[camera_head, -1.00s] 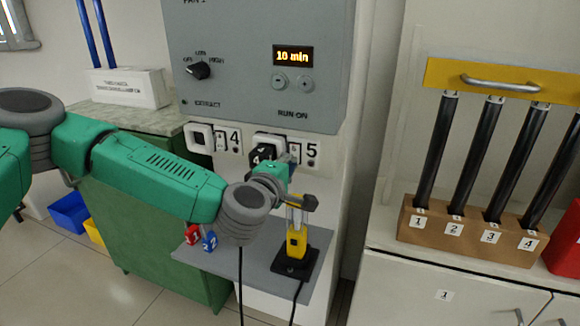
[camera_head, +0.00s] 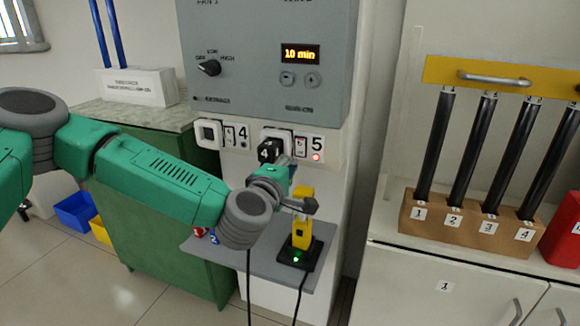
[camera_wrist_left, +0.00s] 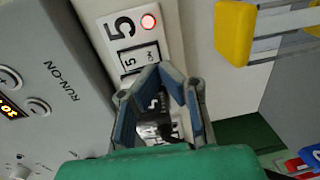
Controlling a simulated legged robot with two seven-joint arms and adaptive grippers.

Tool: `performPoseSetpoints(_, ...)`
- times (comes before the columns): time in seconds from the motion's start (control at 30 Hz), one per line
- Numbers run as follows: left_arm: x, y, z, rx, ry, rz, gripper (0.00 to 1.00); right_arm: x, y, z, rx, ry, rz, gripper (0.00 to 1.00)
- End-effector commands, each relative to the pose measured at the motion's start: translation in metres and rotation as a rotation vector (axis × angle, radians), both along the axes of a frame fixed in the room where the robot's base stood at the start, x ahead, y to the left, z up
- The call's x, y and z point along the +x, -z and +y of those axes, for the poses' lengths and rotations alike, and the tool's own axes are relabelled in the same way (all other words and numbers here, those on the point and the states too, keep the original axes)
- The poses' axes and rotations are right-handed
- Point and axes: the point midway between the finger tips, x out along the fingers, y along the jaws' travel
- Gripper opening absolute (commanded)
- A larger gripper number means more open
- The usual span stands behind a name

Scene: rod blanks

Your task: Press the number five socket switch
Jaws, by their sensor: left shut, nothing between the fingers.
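The number five socket (camera_head: 278,137) is on the white wall strip, with a black plug (camera_head: 266,151) marked 4 in it. Its rocker switch (camera_head: 301,147) sits between the plug and the 5 label (camera_head: 316,143). The indicator (camera_head: 318,156) below the label glows red. In the left wrist view the switch (camera_wrist_left: 139,57) and lit indicator (camera_wrist_left: 148,22) are clear. My left gripper (camera_wrist_left: 160,69) is shut and empty, its tips close by the switch's edge; I cannot tell if they touch. In the head view the gripper (camera_head: 288,163) is partly hidden by its wrist. My right gripper is not in view.
Socket four (camera_head: 209,133) is to the left. A grey control box (camera_head: 262,60) overhangs the sockets. Below, a grey shelf (camera_head: 262,270) holds a yellow device (camera_head: 302,235) on a black base with a green light. A rack of black rods (camera_head: 461,222) stands right.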

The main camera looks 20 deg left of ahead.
Motion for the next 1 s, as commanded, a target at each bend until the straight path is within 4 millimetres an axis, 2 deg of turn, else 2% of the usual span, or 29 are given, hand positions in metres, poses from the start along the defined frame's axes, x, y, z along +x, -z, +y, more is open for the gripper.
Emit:
performPoseSetpoints(0.03,0.001,0.002,0.000,0.001,0.001,0.001,0.00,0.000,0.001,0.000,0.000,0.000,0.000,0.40)
performPoseSetpoints(0.27,-0.029,0.006,0.001,0.001,0.002,0.005,0.00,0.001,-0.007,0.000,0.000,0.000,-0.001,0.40)
performPoseSetpoints(0.6,-0.083,0.012,0.003,0.001,0.003,0.004,0.00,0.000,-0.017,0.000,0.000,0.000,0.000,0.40)
performPoseSetpoints(0.8,-0.097,0.014,0.004,0.001,0.000,0.001,0.00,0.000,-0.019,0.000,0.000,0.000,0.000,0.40)
performPoseSetpoints(1.0,-0.098,0.015,0.004,0.000,0.000,0.002,0.00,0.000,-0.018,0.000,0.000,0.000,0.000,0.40)
